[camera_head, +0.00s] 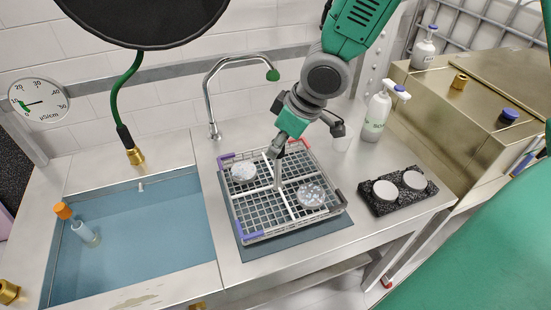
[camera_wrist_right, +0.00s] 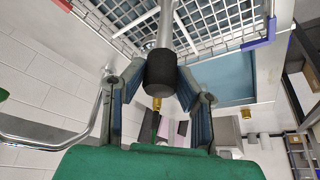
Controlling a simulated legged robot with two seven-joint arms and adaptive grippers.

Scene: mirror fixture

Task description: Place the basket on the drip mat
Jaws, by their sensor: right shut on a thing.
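The basket (camera_head: 266,212) is a pale grid rack with dividers, coloured corner pieces and a central upright post. It holds two round patterned discs. The drip mat (camera_head: 290,239) is a flat blue-grey sheet under the basket, showing along its left and front edges. I cannot tell whether the basket touches it. My right gripper (camera_head: 278,150) is above the basket's middle, shut on the post's top. My left gripper is not in view.
A blue sink basin (camera_head: 150,240) is on the left, with a curved tap (camera_head: 208,95) behind. A black speckled block (camera_head: 385,205) with two white round pieces sits right of the mat.

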